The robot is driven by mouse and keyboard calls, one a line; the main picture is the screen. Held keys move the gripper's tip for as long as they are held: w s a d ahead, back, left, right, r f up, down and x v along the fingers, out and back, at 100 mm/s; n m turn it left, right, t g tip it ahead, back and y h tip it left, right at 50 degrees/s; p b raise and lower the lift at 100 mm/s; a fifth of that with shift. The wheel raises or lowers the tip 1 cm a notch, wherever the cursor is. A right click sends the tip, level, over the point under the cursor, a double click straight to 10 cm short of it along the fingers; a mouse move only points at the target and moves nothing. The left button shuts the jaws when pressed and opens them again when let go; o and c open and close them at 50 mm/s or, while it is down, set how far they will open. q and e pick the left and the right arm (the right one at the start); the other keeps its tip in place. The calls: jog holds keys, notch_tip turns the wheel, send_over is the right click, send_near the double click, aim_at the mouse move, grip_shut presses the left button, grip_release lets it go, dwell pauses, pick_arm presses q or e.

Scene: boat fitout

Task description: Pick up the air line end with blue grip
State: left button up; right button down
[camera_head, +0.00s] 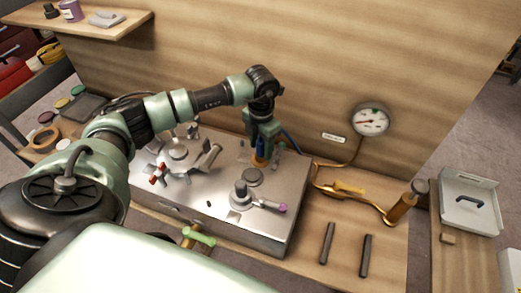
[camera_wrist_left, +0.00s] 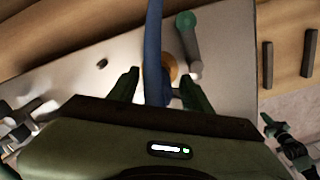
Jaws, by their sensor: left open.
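The air line (camera_wrist_left: 153,40) is a blue hose. In the left wrist view it runs down from the top edge to between my left fingers, where its lower end with the blue grip (camera_wrist_left: 155,88) shows in front of an orange-brown round part. My left gripper (camera_wrist_left: 158,90) is open, with one finger on each side of the blue grip. I cannot tell whether either finger touches it. In the head view my left gripper (camera_head: 262,150) points down over the back right of the metal box (camera_head: 228,222), mostly covering the grip.
A handle with a green knob (camera_wrist_left: 186,20) stands close right of the hose. On the box lid are a round fitting with a purple-tipped lever (camera_head: 280,208) and a red-handled valve (camera_head: 158,173). A gauge (camera_head: 370,121) hangs on the wooden wall behind.

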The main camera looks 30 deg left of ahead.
pick_arm(q)
jog(key=c, duration=1)
grip_shut()
jog(key=shift+r, duration=0.15)
notch_tip(320, 180, up, 20)
jog(key=b, duration=0.4)
